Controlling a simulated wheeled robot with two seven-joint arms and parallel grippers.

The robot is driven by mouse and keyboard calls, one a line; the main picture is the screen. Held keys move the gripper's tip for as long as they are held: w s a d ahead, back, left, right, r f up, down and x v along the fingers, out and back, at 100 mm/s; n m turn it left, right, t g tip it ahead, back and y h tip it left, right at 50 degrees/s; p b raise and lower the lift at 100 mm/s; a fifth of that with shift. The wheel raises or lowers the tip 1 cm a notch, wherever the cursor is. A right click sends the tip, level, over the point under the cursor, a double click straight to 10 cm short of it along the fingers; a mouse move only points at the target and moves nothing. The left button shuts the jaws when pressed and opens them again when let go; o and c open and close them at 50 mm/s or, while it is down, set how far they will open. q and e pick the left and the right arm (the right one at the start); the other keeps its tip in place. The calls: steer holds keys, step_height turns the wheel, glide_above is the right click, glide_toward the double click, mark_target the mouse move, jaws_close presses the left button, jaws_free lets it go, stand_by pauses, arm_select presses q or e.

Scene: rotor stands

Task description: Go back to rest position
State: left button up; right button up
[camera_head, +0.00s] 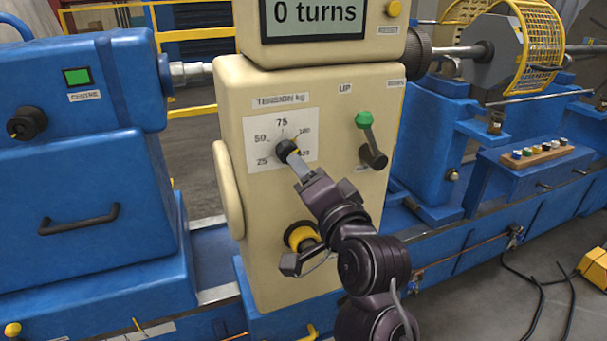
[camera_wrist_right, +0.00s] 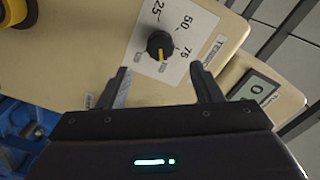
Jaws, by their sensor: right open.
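My right gripper (camera_head: 293,160) is at the tension dial on the cream control box (camera_head: 235,110). In the right wrist view my right gripper (camera_wrist_right: 165,88) has its two fingers apart, with nothing held between them. The black dial knob (camera_wrist_right: 160,45) with a yellow mark shows ahead of the gap between the fingertips. It also shows in the head view (camera_head: 286,147), close to the fingertips. I cannot tell whether a finger touches it. The yellow mark points down in the right wrist view, away from 25. My left gripper is not in view.
A lever with a green knob (camera_head: 364,119) stands right of the dial. The display (camera_head: 315,15) reads "0 turns". A blue machine housing (camera_head: 90,200) is at left. Black cables (camera_head: 545,290) lie on the floor at right.

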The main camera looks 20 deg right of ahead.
stand_by(0.3)
steer(key=s+d+f+n+g, duration=0.1)
steer(key=s+f+n+g, duration=0.4)
steer(key=f, duration=0.5)
steer(key=s+f+n+g, duration=0.4)
steer(key=s+f, duration=0.3)
steer(key=f, duration=0.4)
steer(key=s+d+f+n+g, duration=0.1)
steer(key=s+f+n+g, duration=0.4)
steer(key=f, duration=0.5)
steer(key=s+f+g, duration=0.1)
steer(key=s+f, duration=0.1)
steer(key=f, duration=1.4)
steer(key=s+f+g, duration=0.1)
steer(key=s+f, duration=0.2)
steer(key=f, duration=1.3)
steer(key=s+d+f+g, duration=0.1)
steer(key=s+d+f, duration=0.2)
steer(key=s+f, duration=1.3)
steer(key=s, duration=0.2)
steer(key=shift+s+d+f+h, duration=0.15)
steer(key=shift+s+f+h, duration=0.15)
